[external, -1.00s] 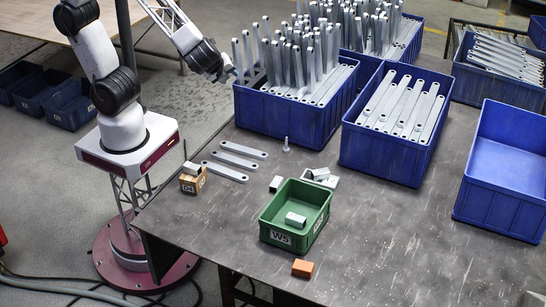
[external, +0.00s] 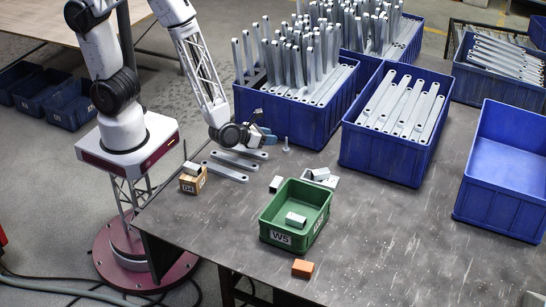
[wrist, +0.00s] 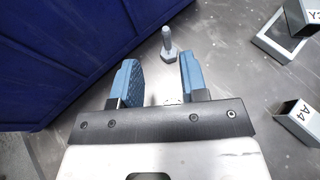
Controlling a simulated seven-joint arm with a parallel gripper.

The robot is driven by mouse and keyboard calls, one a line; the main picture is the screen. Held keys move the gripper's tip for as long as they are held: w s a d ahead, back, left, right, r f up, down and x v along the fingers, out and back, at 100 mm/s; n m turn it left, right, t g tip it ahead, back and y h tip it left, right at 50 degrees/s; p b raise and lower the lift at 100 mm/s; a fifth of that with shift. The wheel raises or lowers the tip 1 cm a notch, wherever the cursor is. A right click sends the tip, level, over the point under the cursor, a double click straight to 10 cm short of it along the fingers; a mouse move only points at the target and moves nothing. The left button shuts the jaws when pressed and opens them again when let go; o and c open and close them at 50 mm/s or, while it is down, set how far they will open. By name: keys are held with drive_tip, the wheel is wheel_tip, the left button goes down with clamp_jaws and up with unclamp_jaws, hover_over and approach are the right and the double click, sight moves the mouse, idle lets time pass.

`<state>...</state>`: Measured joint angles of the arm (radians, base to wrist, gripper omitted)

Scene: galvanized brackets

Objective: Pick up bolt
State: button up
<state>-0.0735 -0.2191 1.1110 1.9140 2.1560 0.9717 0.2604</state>
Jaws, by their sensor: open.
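The bolt (external: 286,144) stands upright on its head on the grey table, in front of a blue crate full of brackets. In the wrist view the bolt (wrist: 168,46) shows beyond the fingertips, between their lines and nearer the right finger. My gripper (external: 268,136) is low over the table, to the left of the bolt and apart from it. In the wrist view my gripper (wrist: 160,78) has its two blue fingers spread with nothing between them.
A blue crate (external: 305,120) stands close behind the bolt. Flat brackets (external: 225,172) lie below my gripper. A green bin (external: 285,237) labelled W5 holds a metal block. Small blocks (external: 276,184) lie beside it, and an orange block (external: 302,268) in front. The table's right front is clear.

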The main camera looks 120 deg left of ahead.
sight(286, 149)
drive_tip(key=shift+w+d+f+m, duration=0.1)
drive_tip(key=shift+f+m, duration=0.15)
drive_tip(key=shift+f, duration=0.2)
drive_tip(key=shift+w+d+f+m, duration=0.1)
drive_tip(key=shift+f+m, duration=0.15)
drive_tip(key=shift+f, duration=0.2)
drive_tip(key=shift+a, duration=0.1)
drive_tip(key=shift+x, duration=1.2)
drive_tip(key=shift+x, duration=2.6)
drive_tip(key=shift+w+f, duration=0.1)
clamp_jaws()
